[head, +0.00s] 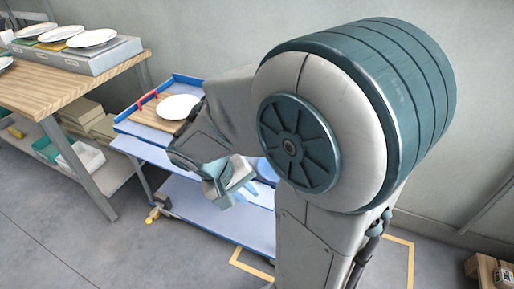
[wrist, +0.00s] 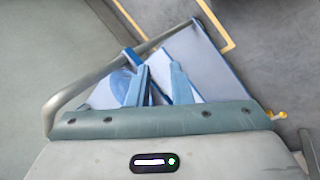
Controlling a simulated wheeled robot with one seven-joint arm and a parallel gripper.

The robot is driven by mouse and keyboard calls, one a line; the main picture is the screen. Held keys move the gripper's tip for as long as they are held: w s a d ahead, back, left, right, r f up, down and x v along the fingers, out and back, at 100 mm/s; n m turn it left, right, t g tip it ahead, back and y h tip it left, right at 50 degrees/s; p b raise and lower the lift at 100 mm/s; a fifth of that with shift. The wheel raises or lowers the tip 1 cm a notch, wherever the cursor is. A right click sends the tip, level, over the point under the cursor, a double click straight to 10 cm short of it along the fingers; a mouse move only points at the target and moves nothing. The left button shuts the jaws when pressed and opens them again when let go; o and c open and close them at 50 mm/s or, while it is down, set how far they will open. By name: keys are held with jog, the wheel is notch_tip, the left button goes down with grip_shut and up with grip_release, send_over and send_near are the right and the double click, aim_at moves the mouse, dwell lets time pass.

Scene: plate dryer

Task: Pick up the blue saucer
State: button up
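The blue saucer (head: 266,170) lies on the blue-edged trolley (head: 222,218). In the head view my arm hides most of it. In the wrist view part of the blue saucer (wrist: 121,86) shows at the left, partly behind my left finger. My gripper (head: 246,190) is above the trolley, beside the saucer. The exact height of the fingers above the trolley cannot be told.
A white plate (head: 178,107) sits on a wooden board (head: 147,117) at the trolley's far left. A workbench (head: 75,82) with several plates stands at the left. A grey wall is behind, and yellow floor markings (head: 250,268) run around the trolley.

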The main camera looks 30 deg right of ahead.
jog(key=w+a+f+n+t+h+b, duration=0.2)
jog(key=w+f+t+h, duration=0.2)
jog(key=w+f+h, duration=0.5)
jog(key=w+d+f+y, duration=0.2)
jog(key=w+d, duration=0.3)
jog(key=d, duration=0.7)
jog(key=shift+f, duration=0.45)
grip_shut()
